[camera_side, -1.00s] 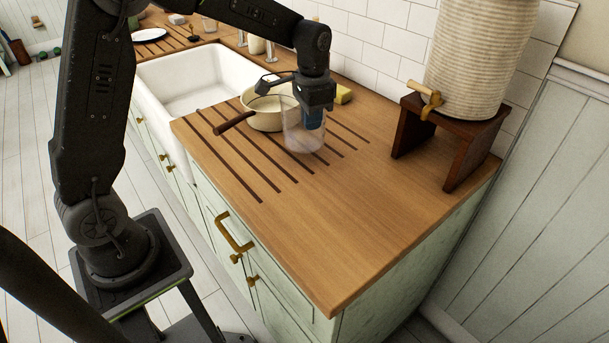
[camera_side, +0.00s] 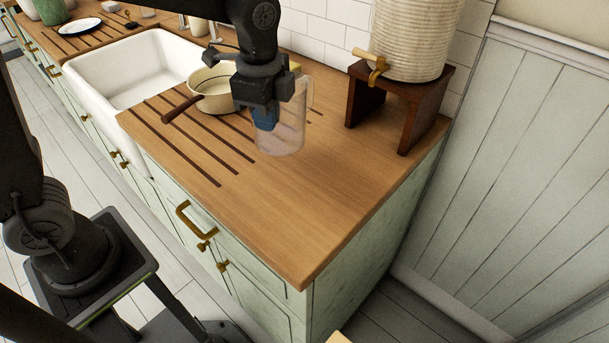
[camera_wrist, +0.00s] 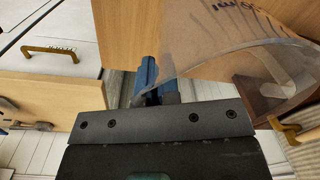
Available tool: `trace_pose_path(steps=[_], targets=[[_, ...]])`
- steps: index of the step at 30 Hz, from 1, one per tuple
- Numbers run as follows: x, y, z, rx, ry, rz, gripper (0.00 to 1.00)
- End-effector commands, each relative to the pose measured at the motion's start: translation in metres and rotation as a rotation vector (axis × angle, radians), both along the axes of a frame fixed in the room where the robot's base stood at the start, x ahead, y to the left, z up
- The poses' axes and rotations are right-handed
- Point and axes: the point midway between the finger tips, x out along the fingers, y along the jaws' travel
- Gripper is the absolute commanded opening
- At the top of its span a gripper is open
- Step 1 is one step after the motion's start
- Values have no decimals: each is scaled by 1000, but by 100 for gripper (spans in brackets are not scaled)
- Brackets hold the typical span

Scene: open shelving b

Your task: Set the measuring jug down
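The clear measuring jug (camera_side: 285,132) is upright at the wooden counter, to the right of the pan. I cannot tell whether its base touches the wood. My gripper (camera_side: 265,117) is at the jug's left side, its blue fingertips against the clear wall. In the wrist view, the jug (camera_wrist: 235,45) fills the upper right, and its wall runs down to my blue fingers (camera_wrist: 155,88), which look closed on it. The jug's handle (camera_side: 309,92) points to the back right.
A cream pan (camera_side: 212,92) with a wooden handle stands behind left on the grooved counter (camera_side: 290,215), beside the white sink (camera_side: 130,75). A ribbed dispenser (camera_side: 415,40) stands on a dark wooden stand (camera_side: 407,108) at the back right. The counter's front right is clear.

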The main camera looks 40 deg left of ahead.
Motion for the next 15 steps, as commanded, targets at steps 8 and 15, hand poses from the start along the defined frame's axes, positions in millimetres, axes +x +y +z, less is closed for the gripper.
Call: trace_pose_path(steps=[8, 15], targets=[[2, -59, -35, 0, -1, -2, 0], [4, -77, -47, -1, -4, 4, 0]])
